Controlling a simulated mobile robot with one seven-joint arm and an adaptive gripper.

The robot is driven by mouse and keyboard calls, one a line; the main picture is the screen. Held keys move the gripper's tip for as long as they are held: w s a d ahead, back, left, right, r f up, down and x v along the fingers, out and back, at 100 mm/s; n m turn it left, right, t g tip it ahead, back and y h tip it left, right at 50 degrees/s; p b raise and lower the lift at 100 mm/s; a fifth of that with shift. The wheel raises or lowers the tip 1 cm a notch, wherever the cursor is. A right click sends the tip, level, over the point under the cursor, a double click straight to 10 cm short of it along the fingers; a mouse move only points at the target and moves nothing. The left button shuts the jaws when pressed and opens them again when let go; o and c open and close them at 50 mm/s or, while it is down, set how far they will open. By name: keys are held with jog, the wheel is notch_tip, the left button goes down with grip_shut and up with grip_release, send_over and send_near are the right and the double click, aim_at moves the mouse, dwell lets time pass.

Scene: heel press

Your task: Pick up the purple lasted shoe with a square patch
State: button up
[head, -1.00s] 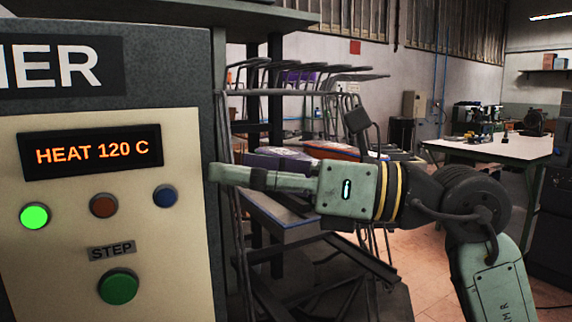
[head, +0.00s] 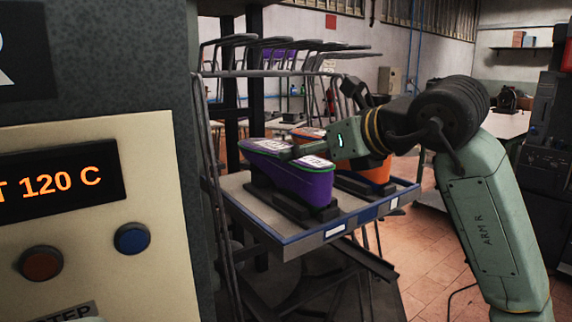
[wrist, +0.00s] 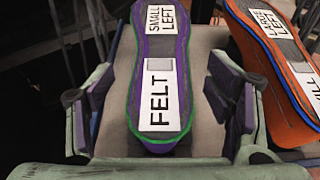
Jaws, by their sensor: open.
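The purple lasted shoe (head: 305,185) sits sole up on a dark stand on the tray. In the wrist view its sole (wrist: 160,45) has a green edge, white labels reading "SMALL LEFT" and "FELT", and a small grey square patch (wrist: 160,65) between them. My gripper (head: 298,153) is at the shoe's top in the head view. In the wrist view my gripper (wrist: 165,103) is open, with one finger on each side of the shoe and gaps showing between. The fingers' exact height against the shoe is unclear.
An orange shoe (head: 376,172), labelled "LARGE LEFT" in the wrist view (wrist: 275,60), stands close on the right. The blue-edged tray (head: 330,236) holds both. A control panel (head: 85,225) fills the left. Rack bars (head: 290,73) are behind and above.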

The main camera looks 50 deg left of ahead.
aim_at(283, 172)
jog(key=x, duration=0.1)
jog(key=p+x, duration=0.1)
jog(key=x, duration=0.1)
jog(key=p+x, duration=0.1)
jog(key=x, duration=0.1)
jog(key=shift+a+r, duration=0.15)
jog(key=shift+r, duration=0.2)
jog(key=shift+w+a+f, duration=0.1)
jog(key=shift+a+f, duration=0.15)
jog(key=shift+a, duration=0.05)
jog(key=shift+r, duration=0.1)
grip_shut()
dwell(0.3)
